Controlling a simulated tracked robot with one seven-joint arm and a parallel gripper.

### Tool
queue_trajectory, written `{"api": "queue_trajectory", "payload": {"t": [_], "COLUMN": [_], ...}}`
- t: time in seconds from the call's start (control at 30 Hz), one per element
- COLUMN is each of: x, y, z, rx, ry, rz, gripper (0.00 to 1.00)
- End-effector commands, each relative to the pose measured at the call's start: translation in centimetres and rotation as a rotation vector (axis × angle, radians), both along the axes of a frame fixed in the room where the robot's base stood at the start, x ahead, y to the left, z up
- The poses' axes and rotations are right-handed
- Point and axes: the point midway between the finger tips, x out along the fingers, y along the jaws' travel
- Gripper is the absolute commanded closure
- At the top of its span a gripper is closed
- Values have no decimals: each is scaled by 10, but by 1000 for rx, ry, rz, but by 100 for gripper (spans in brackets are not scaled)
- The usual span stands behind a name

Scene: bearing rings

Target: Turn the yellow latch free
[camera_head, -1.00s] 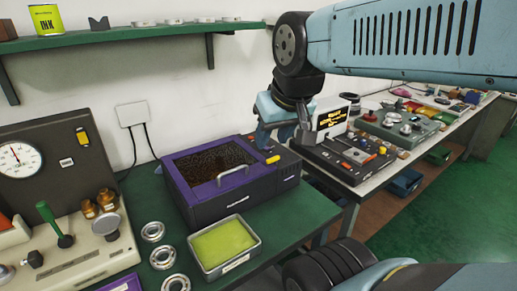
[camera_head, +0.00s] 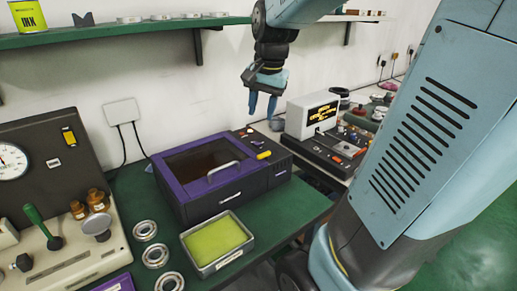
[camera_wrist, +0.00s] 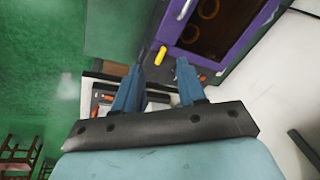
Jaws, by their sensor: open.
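The yellow latch (camera_head: 264,155) is a short yellow bar on the dark right-hand panel of a black and purple box (camera_head: 232,198). The box has a dark window lid with a grey handle (camera_head: 224,171), and the lid lies closed. My gripper (camera_head: 262,114) hangs above and behind the latch, open and empty, fingers pointing down. In the wrist view the latch (camera_wrist: 160,56) shows just beyond and between the fingertips, apart from them. Its turned angle relative to the lid is hard to judge.
A tray with a yellow-green pad (camera_head: 218,241) stands in front of the box, with several metal rings (camera_head: 156,256) to its left. A gauge panel (camera_head: 28,165) is at far left. A white device (camera_head: 312,115) stands right of the box. A shelf (camera_head: 120,31) runs above.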

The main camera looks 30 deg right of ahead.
Motion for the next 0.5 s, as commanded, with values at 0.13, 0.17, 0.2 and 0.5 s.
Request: {"api": "queue_trajectory", "payload": {"t": [0.13,0.17,0.2,0.5], "x": [36,43,50,90], "y": [-19,-22,-27,-54], "z": [-17,-20,-25,-54], "rx": [28,32,36,36], "ry": [82,96,116,205], "rz": [-195,-235,-285,-555], "gripper": [60,60,60,60]}}
